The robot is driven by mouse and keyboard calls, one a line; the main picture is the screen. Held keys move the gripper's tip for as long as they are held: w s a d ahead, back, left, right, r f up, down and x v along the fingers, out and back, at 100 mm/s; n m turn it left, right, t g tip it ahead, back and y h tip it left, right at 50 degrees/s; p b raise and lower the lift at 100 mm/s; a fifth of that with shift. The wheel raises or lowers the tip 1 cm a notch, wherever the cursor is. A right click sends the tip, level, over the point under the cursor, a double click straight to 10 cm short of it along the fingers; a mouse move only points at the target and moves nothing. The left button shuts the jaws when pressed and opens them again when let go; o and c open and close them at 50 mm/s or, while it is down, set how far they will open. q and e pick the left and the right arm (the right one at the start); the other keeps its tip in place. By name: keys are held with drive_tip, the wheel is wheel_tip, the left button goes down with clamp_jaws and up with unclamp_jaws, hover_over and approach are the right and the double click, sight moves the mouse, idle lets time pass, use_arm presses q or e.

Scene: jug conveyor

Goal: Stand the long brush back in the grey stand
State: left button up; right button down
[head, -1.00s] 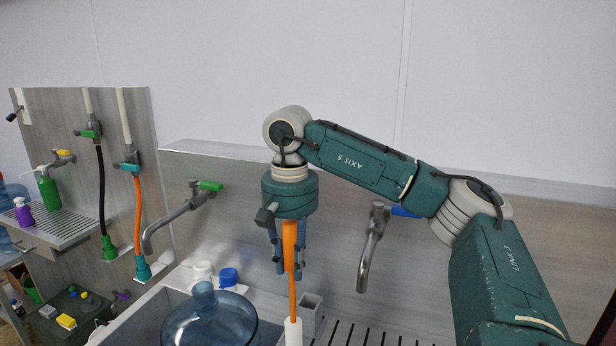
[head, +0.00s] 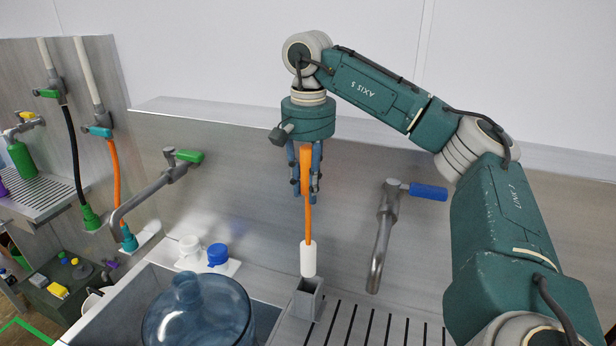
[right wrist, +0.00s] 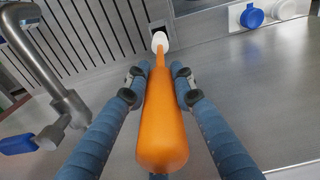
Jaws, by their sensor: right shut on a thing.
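The long brush (head: 308,222) has an orange handle and a white head, and hangs upright with the head down. My right gripper (head: 306,190) is shut on its handle; the right wrist view also shows the orange handle (right wrist: 163,120) between the two blue fingers (right wrist: 158,78). My left gripper is not in view.
A blue water jug (head: 197,312) stands in the sink left of the stand. A white cap and a blue cap (head: 218,256) lie behind it. A tap with a blue handle (head: 428,191) is right of the stand, and a green-handled tap (head: 188,156) is left.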

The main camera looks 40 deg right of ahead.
drive_tip(key=shift+w+d+f, duration=0.1)
drive_tip(key=shift+f, duration=0.5)
drive_tip(key=shift+w+d+f, duration=0.1)
drive_tip(key=shift+f, duration=0.5)
drive_tip(key=shift+s+f, duration=0.1)
drive_tip(key=shift+f, duration=0.2)
drive_tip(key=shift+a+f+b, duration=0.15)
drive_tip(key=shift+f+b, duration=2.05)
drive_tip(key=shift+f, duration=1.2)
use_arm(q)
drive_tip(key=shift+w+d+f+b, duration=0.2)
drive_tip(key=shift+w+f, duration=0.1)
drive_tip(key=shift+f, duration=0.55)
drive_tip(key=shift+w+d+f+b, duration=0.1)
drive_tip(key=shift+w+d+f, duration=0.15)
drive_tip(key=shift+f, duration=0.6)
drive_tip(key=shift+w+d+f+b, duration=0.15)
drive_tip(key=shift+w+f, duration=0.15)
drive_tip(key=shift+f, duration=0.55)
use_arm(e)
drive_tip(key=shift+f, duration=0.7)
